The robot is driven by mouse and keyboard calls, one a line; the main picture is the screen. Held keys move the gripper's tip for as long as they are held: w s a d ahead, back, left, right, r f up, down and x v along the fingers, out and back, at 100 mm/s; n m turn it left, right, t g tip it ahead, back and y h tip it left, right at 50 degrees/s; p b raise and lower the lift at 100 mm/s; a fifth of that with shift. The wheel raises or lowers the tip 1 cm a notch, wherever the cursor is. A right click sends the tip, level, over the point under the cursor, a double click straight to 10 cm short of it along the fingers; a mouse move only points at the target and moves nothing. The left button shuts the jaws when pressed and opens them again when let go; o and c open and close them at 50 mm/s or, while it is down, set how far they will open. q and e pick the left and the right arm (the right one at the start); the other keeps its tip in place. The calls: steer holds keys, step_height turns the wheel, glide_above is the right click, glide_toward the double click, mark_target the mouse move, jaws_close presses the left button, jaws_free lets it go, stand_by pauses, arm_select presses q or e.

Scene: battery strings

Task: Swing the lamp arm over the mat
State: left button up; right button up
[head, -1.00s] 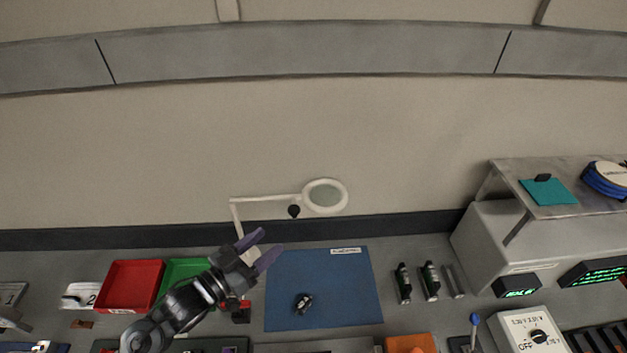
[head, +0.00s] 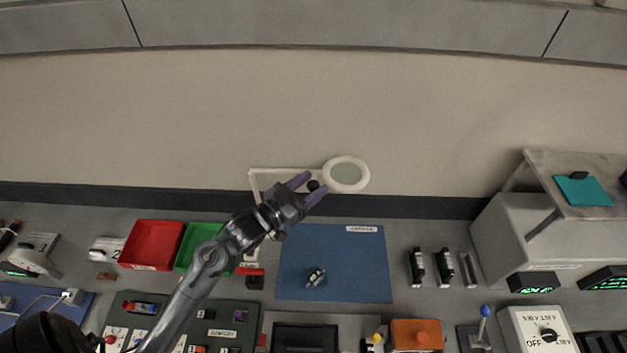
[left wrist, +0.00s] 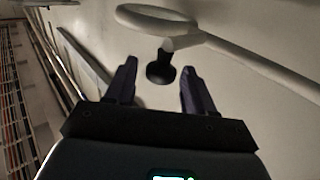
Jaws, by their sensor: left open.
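The lamp (head: 346,174) has a white ring head on a thin white arm (head: 283,170) in front of the back wall. A black knob (head: 313,186) hangs near the ring. My left gripper (head: 314,187) is open at this knob, with a purple finger on either side in the head view. In the left wrist view the knob (left wrist: 160,69) lies between and just beyond the open fingertips, with the lamp ring (left wrist: 155,18) above. I cannot tell whether a finger touches it. The blue mat (head: 350,270) lies below and right of the gripper. My right gripper is not in view.
A small dark item (head: 316,277) lies on the mat. Red (head: 150,245) and green (head: 195,243) trays stand to its left. A grey box with a shelf (head: 545,185) is at far right.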

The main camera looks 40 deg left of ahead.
arm_select(q)
steer(key=shift+w+d, duration=0.1)
steer(key=shift+w, duration=0.45)
steer(key=shift+c, duration=0.5)
jaws_close()
